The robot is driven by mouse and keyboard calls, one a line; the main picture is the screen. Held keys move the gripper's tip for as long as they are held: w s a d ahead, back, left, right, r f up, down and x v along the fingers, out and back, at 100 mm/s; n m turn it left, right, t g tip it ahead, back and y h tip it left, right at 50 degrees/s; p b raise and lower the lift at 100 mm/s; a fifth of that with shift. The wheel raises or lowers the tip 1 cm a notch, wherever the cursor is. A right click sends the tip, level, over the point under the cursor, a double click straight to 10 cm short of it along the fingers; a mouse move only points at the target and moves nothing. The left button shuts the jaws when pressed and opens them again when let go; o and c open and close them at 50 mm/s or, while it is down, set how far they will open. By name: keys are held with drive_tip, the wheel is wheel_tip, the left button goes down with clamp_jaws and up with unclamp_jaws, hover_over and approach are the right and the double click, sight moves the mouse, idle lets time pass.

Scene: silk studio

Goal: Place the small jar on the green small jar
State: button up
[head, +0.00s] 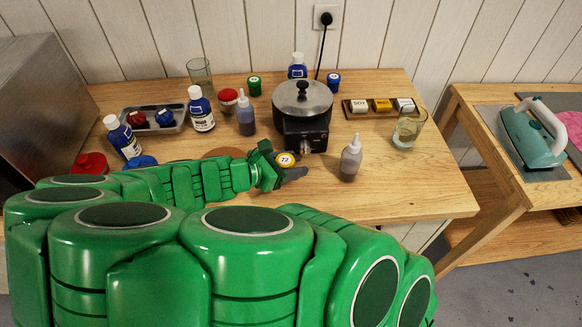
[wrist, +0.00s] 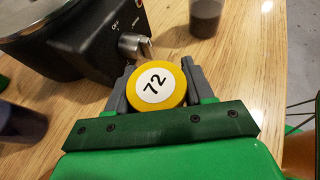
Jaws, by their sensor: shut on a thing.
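A small jar with a yellow lid marked 72 (head: 285,159) is between the fingers of my gripper (head: 281,168), in front of the black pot base. In the wrist view the yellow lid (wrist: 160,86) faces the camera, with a grey finger on each side. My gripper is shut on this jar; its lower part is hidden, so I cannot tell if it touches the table. The green small jar (head: 254,85) stands upright at the back of the table, left of the pot, with nothing on its lid.
The pot on its black heater (head: 303,110) stands close behind my gripper. A grey squeeze bottle (head: 351,158) is to the right. A dark squeeze bottle (head: 246,115), a red-lidded jar (head: 228,97) and a blue-lidded jar (head: 333,80) stand further back. The table's front right is clear.

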drive_tip(key=shift+f, duration=0.85)
drive_tip(key=shift+f, duration=0.1)
drive_tip(key=o, duration=1.1)
drive_tip(key=shift+v, duration=3.9)
